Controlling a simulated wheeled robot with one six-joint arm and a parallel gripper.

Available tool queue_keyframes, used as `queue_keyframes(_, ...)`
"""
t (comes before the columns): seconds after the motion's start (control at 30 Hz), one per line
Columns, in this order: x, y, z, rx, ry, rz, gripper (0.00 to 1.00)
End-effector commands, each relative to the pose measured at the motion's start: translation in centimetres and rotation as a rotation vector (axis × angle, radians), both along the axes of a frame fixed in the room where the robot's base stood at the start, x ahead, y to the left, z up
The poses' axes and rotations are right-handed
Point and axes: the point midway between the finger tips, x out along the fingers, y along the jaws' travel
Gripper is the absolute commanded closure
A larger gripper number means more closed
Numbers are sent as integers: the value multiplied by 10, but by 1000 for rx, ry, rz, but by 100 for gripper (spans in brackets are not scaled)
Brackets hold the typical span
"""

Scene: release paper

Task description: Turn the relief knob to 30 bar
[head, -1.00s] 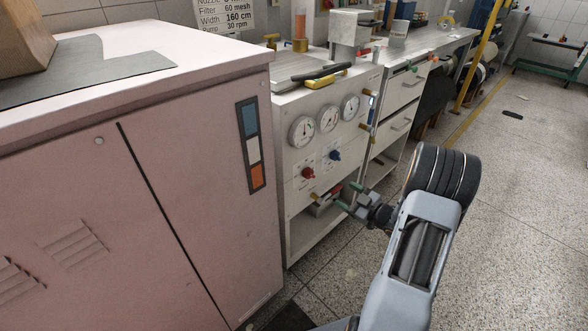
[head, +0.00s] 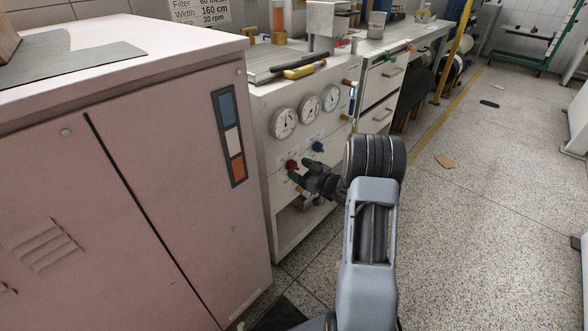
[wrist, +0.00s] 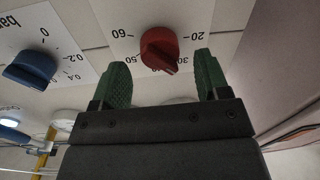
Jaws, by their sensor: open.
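The red knob (head: 292,165) is on the front of the white panel, below a row of three round gauges. In the wrist view the red knob (wrist: 160,49) sits on a white dial plate marked from 20 to 60, seen tilted. Its narrow end points down toward the figures around 30 and 40, which are partly covered; the exact reading is unclear. My gripper (head: 302,171) is open just in front of the panel. In the wrist view its green fingertips (wrist: 163,74) are spread below the knob, one to each side, with nothing between them gripped.
A blue knob (head: 318,146) sits right of the red one; it shows left in the wrist view (wrist: 30,69). Gauges (head: 308,109) are above. A pink cabinet (head: 150,170) stands close on the left.

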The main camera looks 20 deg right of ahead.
Motion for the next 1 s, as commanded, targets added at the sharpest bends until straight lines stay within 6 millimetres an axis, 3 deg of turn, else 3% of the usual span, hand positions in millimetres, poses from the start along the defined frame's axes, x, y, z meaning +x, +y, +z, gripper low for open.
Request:
queue_keyframes(0.23,20,11,-1,-1,0,1,31)
queue_keyframes(0.63,25,13,0,-1,0,0,31)
queue_keyframes(1.0,24,13,0,-1,0,0,66)
